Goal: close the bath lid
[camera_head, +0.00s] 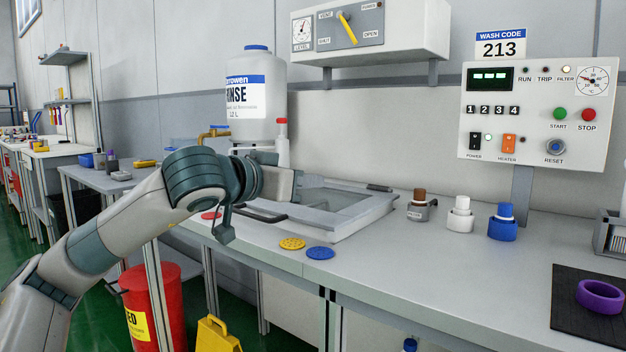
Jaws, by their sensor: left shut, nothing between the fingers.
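The bath (362,222) is a low grey rectangular box set on the bench, left of the middle. Its lid (318,215) looks like a grey frame around a dull greenish panel and lies low over the bath, flat or nearly so. I cannot tell whether a gap remains under it. A dark bar handle (262,215) shows at its near left side. My left gripper (296,186) is shut and empty, above the left part of the bath, hiding some of the lid. I cannot tell whether it touches the lid. My right gripper is not in view.
A rinse jug (256,100) and a red-capped bottle (282,145) stand behind my left arm. Yellow (292,243) and blue (320,253) discs lie in front of the bath. Brown-, white- and blue-topped items (460,215) stand to its right. A control panel (538,115) rises behind.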

